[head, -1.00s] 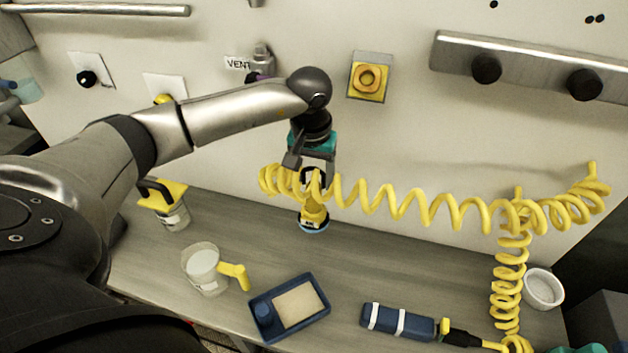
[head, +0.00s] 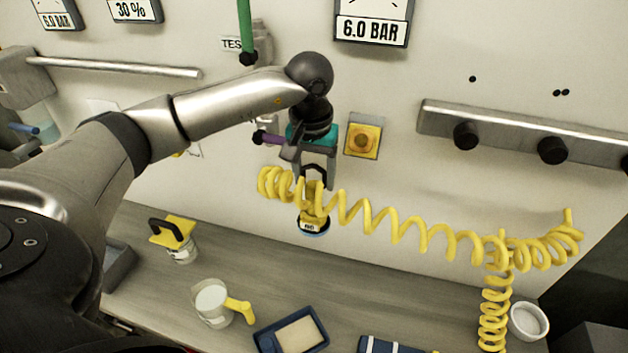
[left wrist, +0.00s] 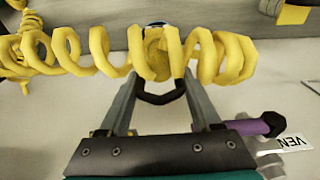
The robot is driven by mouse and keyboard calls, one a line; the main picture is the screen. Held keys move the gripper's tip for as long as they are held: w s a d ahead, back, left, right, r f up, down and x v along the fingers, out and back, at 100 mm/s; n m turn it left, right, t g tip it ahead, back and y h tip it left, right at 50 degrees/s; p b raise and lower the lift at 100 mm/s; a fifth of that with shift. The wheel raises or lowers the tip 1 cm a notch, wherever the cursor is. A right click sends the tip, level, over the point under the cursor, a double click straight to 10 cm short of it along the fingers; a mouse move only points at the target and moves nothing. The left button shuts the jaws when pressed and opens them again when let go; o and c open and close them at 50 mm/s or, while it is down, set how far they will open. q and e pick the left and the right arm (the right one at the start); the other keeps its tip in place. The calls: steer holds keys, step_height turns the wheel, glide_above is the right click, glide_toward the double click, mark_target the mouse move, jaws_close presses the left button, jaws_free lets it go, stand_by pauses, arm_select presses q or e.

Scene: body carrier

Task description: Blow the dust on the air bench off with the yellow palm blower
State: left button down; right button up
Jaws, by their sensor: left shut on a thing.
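The yellow palm blower (head: 314,210) has a blue rim at its bottom and hangs above the grey bench (head: 230,230), near the wall. My left gripper (head: 312,180) is shut on it from above. A yellow coiled hose (head: 400,225) runs from the blower to the right. In the left wrist view my left gripper (left wrist: 165,95) has its fingers at either side of the blower (left wrist: 158,60), which is partly hidden by the hose coils (left wrist: 215,55). No dust can be made out on the bench. My right gripper is not in view.
A yellow-topped container (head: 178,240), a cup with a yellow handle (head: 214,303), a blue tray (head: 290,332) and a white bowl (head: 528,322) stand on the bench. A yellow wall button (head: 363,140) and a metal rail (head: 520,132) are on the wall.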

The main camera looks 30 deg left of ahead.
arm_select(q)
step_height(320, 180, up, 8)
steer(key=shift+f+p, duration=0.25)
steer(key=shift+p, duration=0.6)
steer(key=shift+f, duration=0.1)
steer(key=s+d+f+m+b, duration=0.1)
steer(key=s+d+f+b, duration=0.2)
steer(key=f+b, duration=0.5)
steer(key=s+d+f+m+b, duration=0.1)
steer(key=s+d+f+b, duration=0.2)
steer(key=d+f+b, duration=0.2)
steer(key=s+d+f+m+b, duration=0.1)
steer(key=s+d+f+b, duration=0.2)
steer(key=f+b, duration=0.7)
steer(key=shift+s+d+f+m+b, duration=0.35)
steer(key=shift+d+f+b, duration=0.1)
steer(key=shift+d, duration=0.65)
steer(key=shift+r, duration=0.1)
steer(key=c, duration=0.6)
jaws_free()
steer(key=shift+c, duration=0.2)
jaws_close()
